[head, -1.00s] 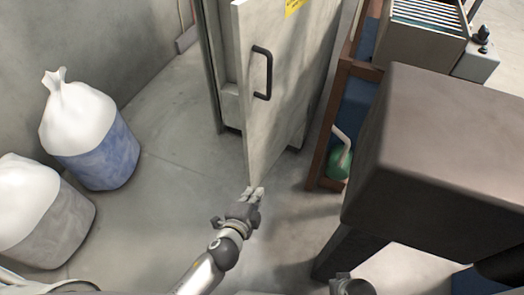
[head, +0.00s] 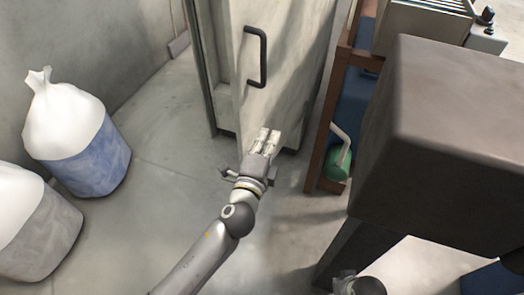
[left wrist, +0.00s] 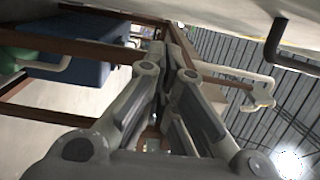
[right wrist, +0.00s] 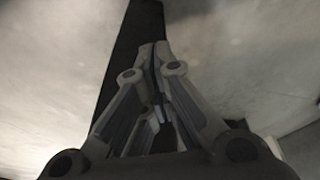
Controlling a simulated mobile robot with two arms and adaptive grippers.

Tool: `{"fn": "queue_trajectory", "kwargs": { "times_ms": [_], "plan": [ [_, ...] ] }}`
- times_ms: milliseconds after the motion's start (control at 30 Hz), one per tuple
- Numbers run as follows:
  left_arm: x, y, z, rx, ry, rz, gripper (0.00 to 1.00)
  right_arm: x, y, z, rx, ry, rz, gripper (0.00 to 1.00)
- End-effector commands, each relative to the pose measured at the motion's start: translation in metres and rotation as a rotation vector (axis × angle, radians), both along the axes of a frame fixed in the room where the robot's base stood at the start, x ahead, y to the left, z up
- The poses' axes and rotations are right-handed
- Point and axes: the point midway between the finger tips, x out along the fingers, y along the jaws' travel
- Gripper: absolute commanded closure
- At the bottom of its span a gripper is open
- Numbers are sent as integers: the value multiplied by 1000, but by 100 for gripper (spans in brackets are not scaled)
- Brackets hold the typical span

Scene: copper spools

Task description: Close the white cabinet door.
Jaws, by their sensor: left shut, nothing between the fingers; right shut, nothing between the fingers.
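The white cabinet door (head: 285,60) has a black bar handle (head: 262,57) and stands slightly ajar, with a dark gap along its left edge by the cabinet frame (head: 201,70). My left gripper (head: 268,138) is shut and empty, in front of the door's lower part and below the handle; I cannot tell whether it touches the door. In the left wrist view the fingers (left wrist: 172,50) are together, with the pale door (left wrist: 235,12) above and the dark handle (left wrist: 277,40) at upper right. My right gripper shows shut and empty in the right wrist view (right wrist: 152,50).
Two filled bags, one blue and white (head: 85,140) and one grey and white (head: 35,225), stand on the floor at left. A brown rack (head: 325,150) with a green container (head: 338,163) is right of the door. A large dark box (head: 450,140) fills the right side.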

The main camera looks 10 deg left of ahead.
Motion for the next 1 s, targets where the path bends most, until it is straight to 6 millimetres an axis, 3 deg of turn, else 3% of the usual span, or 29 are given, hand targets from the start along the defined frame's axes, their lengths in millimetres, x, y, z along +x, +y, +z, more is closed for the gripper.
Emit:
{"fn": "queue_trajectory", "kwargs": {
  "times_ms": [100,300,1000],
  "plan": [
    [23,-4,1,0,-1,0,100,1,0,1,0,-2,0,100],
    [33,24,-1,2,2,1,100,-2,0,-5,0,4,0,100],
    [38,38,0,0,2,-15,100,-2,0,-8,1,3,1,100]
  ]
}}
